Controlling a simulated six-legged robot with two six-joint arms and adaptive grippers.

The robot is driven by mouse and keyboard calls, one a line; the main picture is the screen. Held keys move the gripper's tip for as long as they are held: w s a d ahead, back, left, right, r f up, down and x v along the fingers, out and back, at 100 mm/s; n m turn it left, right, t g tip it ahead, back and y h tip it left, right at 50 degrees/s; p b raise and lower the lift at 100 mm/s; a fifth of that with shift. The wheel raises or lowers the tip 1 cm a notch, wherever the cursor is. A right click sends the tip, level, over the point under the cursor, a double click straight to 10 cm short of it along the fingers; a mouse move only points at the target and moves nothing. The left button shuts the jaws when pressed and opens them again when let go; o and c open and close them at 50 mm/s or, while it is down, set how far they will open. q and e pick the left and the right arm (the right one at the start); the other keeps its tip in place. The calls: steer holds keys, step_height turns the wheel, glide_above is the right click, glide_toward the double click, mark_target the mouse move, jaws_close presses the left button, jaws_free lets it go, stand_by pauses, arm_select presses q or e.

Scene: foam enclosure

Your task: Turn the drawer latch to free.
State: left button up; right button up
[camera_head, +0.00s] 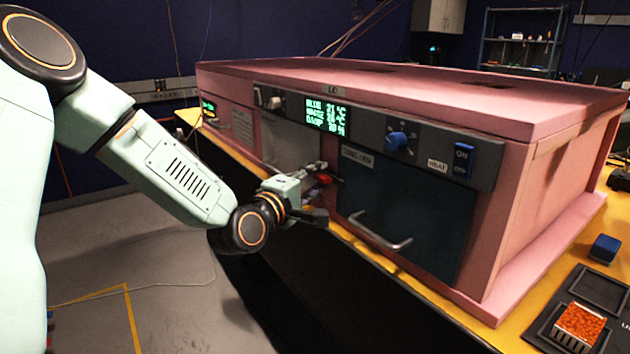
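My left gripper (320,174) is at the front of the pink foam enclosure, close to the left edge of the dark drawer front (405,205). A small red part (324,179), perhaps the drawer latch, shows right at the fingertips. I cannot tell whether the fingers touch it or which way it is turned. The finger gap is too small and partly hidden to read. The drawer looks closed, with a light bar handle (384,240) low on its front. My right gripper is not in view.
The pink enclosure (430,95) carries a panel with a green display (325,115), a blue knob (398,140) and a blue switch (463,160). It stands on a yellow bench (545,291). A blue block (605,248) and an orange-topped block (578,326) are at right. Open floor lies left.

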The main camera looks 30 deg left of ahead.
arm_select(q)
jaws_close()
steer(key=shift+m, duration=0.3)
stand_by(0.3)
steer(key=m+b, duration=0.1)
steer(key=m+t+b, duration=0.1)
steer(key=m, duration=0.1)
steer(key=shift+f+m+t, duration=0.25)
steer(key=shift+m+t, duration=0.05)
steer(key=m+t+h+b, duration=0.1)
steer(key=m, duration=0.3)
steer(key=shift+a+h, duration=0.1)
steer(key=shift+h, duration=0.3)
steer(key=m+h, duration=0.1)
steer(key=m, duration=0.2)
steer(key=m+t+h, duration=0.1)
steer(key=m, duration=0.2)
steer(key=shift+w+a, duration=0.1)
steer(key=m+h, duration=0.2)
steer(key=m, duration=0.2)
steer(key=m+h+p, duration=0.1)
steer(key=m+h, duration=0.1)
steer(key=m, duration=0.2)
steer(key=shift+a+g+h, duration=0.1)
steer(key=shift+g+h, duration=0.2)
steer(key=shift+m, duration=0.3)
